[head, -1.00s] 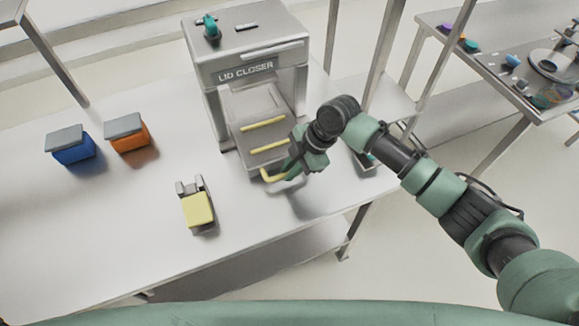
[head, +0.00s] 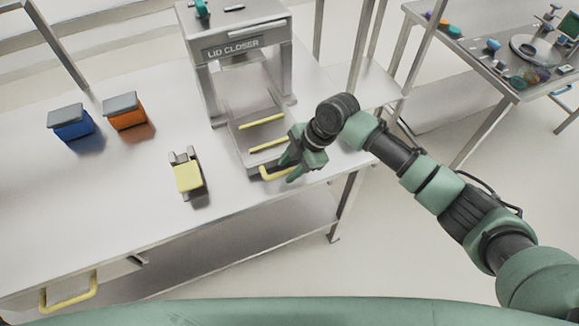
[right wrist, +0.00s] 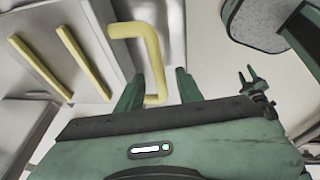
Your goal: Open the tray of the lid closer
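The lid closer (head: 204,84) is a grey metal frame on the table with its name on the front. Its tray (head: 240,139) sticks out of the front opening, with two yellow bars across it. A yellow handle (head: 268,177) is at the tray's front; it also shows in the right wrist view (right wrist: 152,58). My right gripper (head: 287,167) is at the handle. In the right wrist view its fingers (right wrist: 156,88) stand either side of the handle's bar, with a gap visible around it.
A blue bin (head: 72,125) and an orange bin (head: 126,114) with grey lids stand at the left. A yellow-topped item (head: 188,178) lies left of the tray. The table (head: 110,205) is clear around it. A yellow drawer handle (head: 70,293) shows below. Another cluttered table (head: 478,62) stands right.

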